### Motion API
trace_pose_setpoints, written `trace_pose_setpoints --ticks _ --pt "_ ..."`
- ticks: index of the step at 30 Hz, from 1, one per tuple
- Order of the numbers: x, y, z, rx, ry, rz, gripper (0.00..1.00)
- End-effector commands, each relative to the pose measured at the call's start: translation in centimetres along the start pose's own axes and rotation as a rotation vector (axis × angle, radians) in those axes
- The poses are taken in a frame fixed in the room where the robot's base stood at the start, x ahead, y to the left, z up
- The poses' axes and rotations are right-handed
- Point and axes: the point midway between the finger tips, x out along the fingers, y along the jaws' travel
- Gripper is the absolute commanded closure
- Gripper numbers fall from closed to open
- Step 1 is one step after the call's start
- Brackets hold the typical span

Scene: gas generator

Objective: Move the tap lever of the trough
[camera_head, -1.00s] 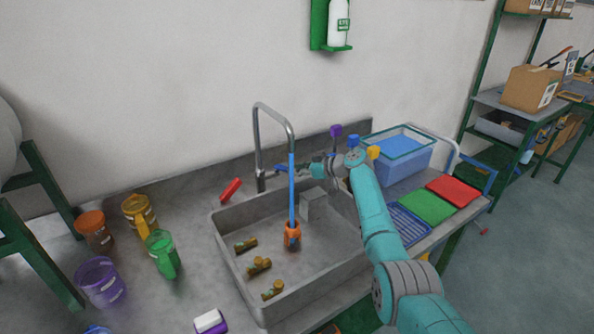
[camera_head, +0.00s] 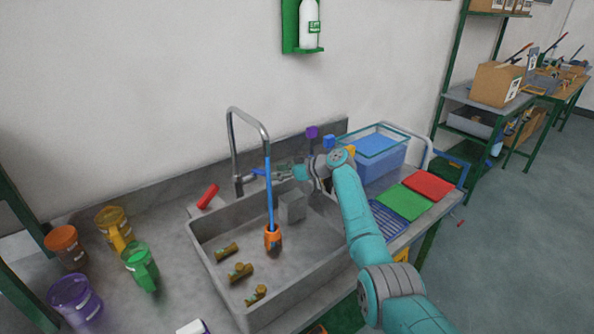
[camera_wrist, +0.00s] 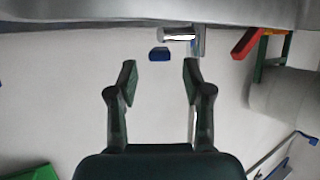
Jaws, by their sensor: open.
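The trough (camera_head: 205,262) is a grey sink set in the counter. Its curved metal tap (camera_head: 232,140) stands at the back edge, with a blue lever (camera_head: 258,172) on its right side. In the wrist view the lever's blue end (camera_wrist: 159,54) shows beside the metal tap body (camera_wrist: 197,40). A blue stream (camera_head: 268,195) runs from the spout to an orange object (camera_head: 272,238) in the trough. My gripper (camera_head: 278,172) is just right of the lever. In the wrist view my gripper (camera_wrist: 158,75) is open and empty, with the lever end ahead between the fingertips; no contact shows.
Several brown pieces (camera_head: 238,272) and a grey block (camera_head: 292,206) are in the trough. A red object (camera_head: 208,196) lies left of the tap. Coloured jugs (camera_head: 140,265) stand on the left. A blue bin (camera_head: 378,162) stands right of my arm. The wall is close behind.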

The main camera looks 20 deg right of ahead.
Motion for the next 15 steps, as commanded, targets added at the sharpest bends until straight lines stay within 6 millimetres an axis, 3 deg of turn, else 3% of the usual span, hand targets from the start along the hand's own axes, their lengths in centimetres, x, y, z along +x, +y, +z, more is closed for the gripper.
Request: trace_pose_setpoints --ticks 9,15 --pt "-6.0 0.1 0.1 -0.001 0.000 0.004 0.50" --pt "-8.8 0.0 0.1 -0.001 -0.001 0.002 0.50"
